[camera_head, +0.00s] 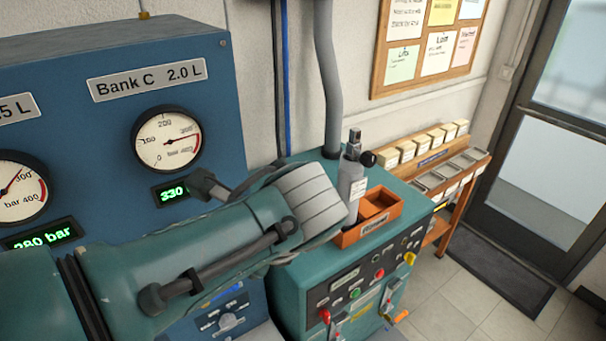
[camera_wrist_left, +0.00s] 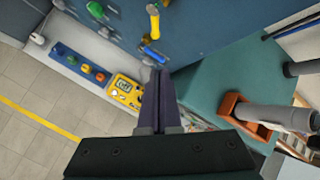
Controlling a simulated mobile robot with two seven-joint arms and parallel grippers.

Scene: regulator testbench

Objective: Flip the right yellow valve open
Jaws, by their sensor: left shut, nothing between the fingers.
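In the left wrist view, a valve with a yellow handle (camera_wrist_left: 154,22) sits on the blue panel above my left gripper (camera_wrist_left: 160,72). A blue handle (camera_wrist_left: 150,55) is just below it, close to the fingertips. My left gripper is shut and empty; I cannot tell whether its tips touch anything. My left gripper is hidden behind my arm there. My right gripper is not in view.
The teal bench (camera_head: 292,268) carries an orange tray (camera_head: 350,236) and a grey cylinder (camera_head: 350,184). A yellow meter (camera_wrist_left: 125,92) lies left of the fingers.

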